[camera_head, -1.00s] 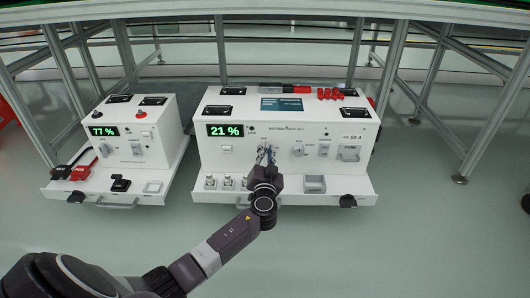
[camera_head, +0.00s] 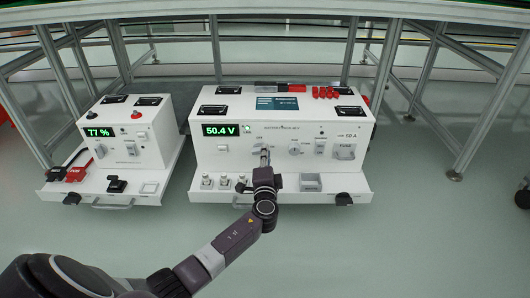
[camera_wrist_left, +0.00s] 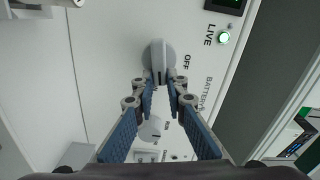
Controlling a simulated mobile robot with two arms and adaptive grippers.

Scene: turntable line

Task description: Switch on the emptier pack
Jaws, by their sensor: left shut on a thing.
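The larger white pack (camera_head: 285,142) on the right shows 50.4 V in green on its display (camera_head: 220,130). The smaller white pack (camera_head: 115,148) on the left shows 77 % on its display (camera_head: 99,132). My left gripper (camera_head: 265,155) is at the front of the larger pack. In the left wrist view my left gripper (camera_wrist_left: 163,86) is shut on the grey rotary knob (camera_wrist_left: 157,52), next to the words OFF and BATTERY. My right gripper is not in view.
A second round dial (camera_wrist_left: 151,130) sits close to the gripped knob. The larger pack's front tray holds several white connectors (camera_head: 223,181) and a grey bin (camera_head: 310,183). Red and black plugs (camera_head: 76,173) lie on the smaller pack's tray. Table legs (camera_head: 383,70) stand behind.

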